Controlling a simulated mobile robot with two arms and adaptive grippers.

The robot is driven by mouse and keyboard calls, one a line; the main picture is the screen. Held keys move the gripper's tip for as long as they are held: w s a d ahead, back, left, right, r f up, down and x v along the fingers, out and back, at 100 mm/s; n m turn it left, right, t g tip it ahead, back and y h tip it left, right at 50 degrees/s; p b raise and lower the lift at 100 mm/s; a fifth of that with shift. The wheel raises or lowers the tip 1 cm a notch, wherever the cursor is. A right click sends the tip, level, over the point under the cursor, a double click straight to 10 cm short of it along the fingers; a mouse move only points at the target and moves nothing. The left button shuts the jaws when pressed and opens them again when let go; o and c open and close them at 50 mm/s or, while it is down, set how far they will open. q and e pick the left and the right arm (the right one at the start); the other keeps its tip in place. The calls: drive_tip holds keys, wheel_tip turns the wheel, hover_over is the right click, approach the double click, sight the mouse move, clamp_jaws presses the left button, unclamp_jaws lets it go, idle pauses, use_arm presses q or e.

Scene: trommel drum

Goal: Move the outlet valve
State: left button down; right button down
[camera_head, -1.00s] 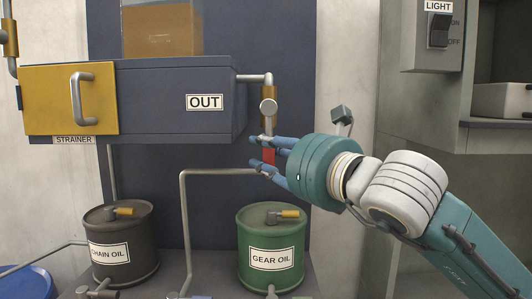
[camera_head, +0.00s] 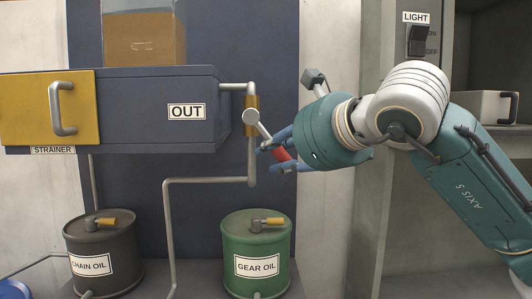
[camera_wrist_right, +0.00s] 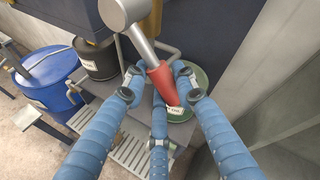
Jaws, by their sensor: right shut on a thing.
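The outlet valve (camera_head: 252,116) sits on the grey pipe at the right of the box labelled OUT. Its lever slants down and right to a red handle (camera_head: 281,154). My right gripper (camera_head: 279,156) has its blue fingers around this handle and is shut on it. In the right wrist view the red handle (camera_wrist_right: 162,84) lies between the fingers, with the round grey pivot (camera_wrist_right: 122,12) above it. My left gripper is not in view.
The OUT box (camera_head: 160,105) has a yellow strainer door (camera_head: 45,112) at its left. A green gear oil drum (camera_head: 257,250) and a dark chain oil drum (camera_head: 101,250) stand below. A light switch box (camera_head: 416,42) is at the upper right.

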drive_tip(key=shift+d+r+n+g+h+p, duration=0.3)
drive_tip(key=shift+d+r+n+h+p, duration=0.55)
drive_tip(key=shift+r+p, duration=0.2)
drive_tip(key=shift+d+r+n+h+p, duration=0.5)
drive_tip(key=shift+r+n+h+p, duration=0.3)
drive_tip(key=shift+p, duration=0.3)
drive_tip(key=shift+d+r+n+g+h+p, duration=0.15)
drive_tip(key=shift+d+r+n+h+p, duration=0.1)
drive_tip(key=shift+r+n+h+p, duration=0.55)
drive_tip(key=shift+d+r+n+g+h+p, duration=0.2)
drive_tip(key=shift+r+n+h+p, duration=0.35)
drive_tip(key=shift+h+p, duration=0.35)
drive_tip(key=shift+r, duration=0.1)
drive_tip(key=c, duration=1.4)
unclamp_jaws()
